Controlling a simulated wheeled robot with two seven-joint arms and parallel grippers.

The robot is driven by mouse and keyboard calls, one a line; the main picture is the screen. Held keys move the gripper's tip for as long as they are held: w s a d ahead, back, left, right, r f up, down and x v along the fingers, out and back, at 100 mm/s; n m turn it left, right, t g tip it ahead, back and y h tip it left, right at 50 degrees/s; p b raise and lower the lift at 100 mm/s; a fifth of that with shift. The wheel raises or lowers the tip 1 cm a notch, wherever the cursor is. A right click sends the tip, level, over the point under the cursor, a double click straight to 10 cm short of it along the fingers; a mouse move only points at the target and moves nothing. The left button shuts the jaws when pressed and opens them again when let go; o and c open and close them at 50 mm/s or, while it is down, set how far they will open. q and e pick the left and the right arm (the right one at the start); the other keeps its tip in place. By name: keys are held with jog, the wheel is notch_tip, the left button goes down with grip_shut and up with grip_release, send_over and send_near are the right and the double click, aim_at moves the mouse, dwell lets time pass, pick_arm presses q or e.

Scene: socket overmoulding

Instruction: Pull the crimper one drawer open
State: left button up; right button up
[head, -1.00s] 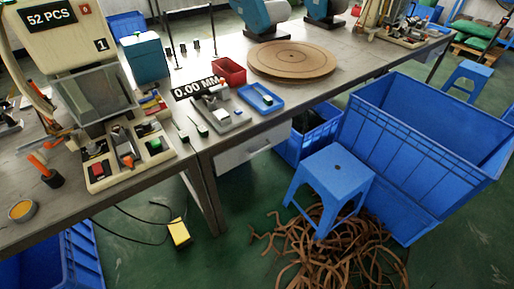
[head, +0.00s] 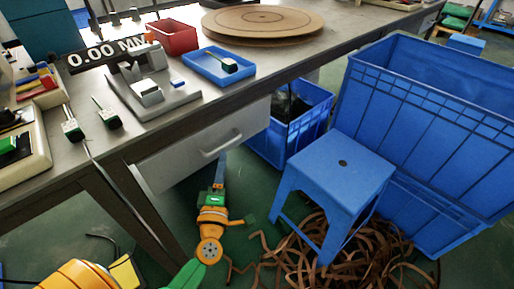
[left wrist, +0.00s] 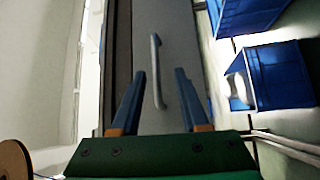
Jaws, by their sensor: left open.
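The drawer (head: 185,160) is a pale front under the edge of the workbench in the head view, and it looks shut. Its light bar handle (head: 222,145) is on the right half of the front. My left gripper (head: 221,160) is just below the handle in the head view, with its fingers pointing up toward it. In the left wrist view, the open blue fingers of my left gripper (left wrist: 158,88) have the handle (left wrist: 156,70) between them, apparently without touching it. My right gripper is out of view.
A blue stool (head: 340,170) stands right of my left arm, with brown strips (head: 330,240) around its legs. A blue bin (head: 300,130) sits beside the drawer, and a large blue crate (head: 430,130) is at right. The workbench (head: 265,75) edge overhangs the drawer.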

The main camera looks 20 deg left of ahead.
aim_at(224, 146)
pick_arm(q)
jog(key=x, duration=0.6)
jog(key=shift+a+r, duration=0.2)
jog(key=shift+r, duration=0.2)
grip_shut()
dwell(0.9)
